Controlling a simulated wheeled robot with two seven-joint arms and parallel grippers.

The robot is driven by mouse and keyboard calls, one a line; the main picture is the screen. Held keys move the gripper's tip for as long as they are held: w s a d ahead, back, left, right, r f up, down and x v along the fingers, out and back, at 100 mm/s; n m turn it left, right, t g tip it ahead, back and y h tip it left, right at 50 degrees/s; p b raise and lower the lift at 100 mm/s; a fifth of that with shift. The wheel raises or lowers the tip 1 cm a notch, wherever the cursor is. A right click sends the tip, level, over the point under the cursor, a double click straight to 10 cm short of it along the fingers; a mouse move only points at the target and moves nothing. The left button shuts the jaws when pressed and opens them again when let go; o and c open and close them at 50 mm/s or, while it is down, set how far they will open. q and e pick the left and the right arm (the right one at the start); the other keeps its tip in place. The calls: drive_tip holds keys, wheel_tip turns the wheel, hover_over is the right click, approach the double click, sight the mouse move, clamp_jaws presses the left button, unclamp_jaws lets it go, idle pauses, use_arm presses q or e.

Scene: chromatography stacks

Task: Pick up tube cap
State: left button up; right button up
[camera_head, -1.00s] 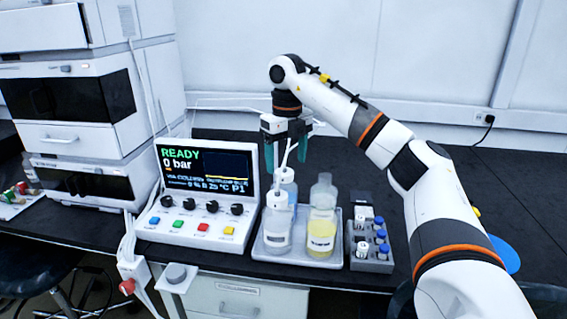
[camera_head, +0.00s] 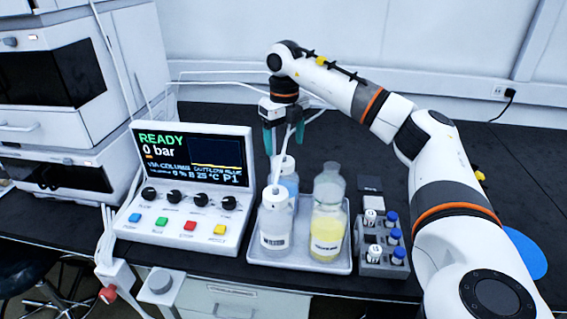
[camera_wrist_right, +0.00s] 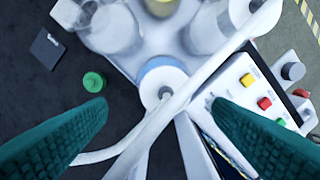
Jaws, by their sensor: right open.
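A small round green cap (camera_wrist_right: 94,82), which looks like the tube cap, lies on the dark bench in the right wrist view, just beyond my left-hand fingertip there. I cannot make it out in the head view. My right gripper (camera_head: 284,137) points down behind the bottles, with its two teal fingers apart and nothing seen held. In the wrist view the open fingers (camera_wrist_right: 160,105) straddle white tubing and a blue-liquid bottle (camera_wrist_right: 162,80). The cap is outside the gap between the fingers. My left gripper is not in view.
A tray (camera_head: 296,262) carries several bottles with tubing rising near my right gripper. A control panel (camera_head: 185,232) stands left of it. A grey rack (camera_head: 384,268) of blue- and white-capped vials stands right. A small dark square (camera_wrist_right: 47,47) lies near the cap. The bench behind is largely clear.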

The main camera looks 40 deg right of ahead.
sight(283, 159)
drive_tip(key=shift+s+a+f, duration=0.1)
drive_tip(key=shift+a+f, duration=0.05)
drive_tip(key=shift+f, duration=1.2)
drive_tip(key=shift+a+f, duration=0.15)
drive_tip(key=shift+f, duration=1.2)
drive_tip(key=c, duration=1.1)
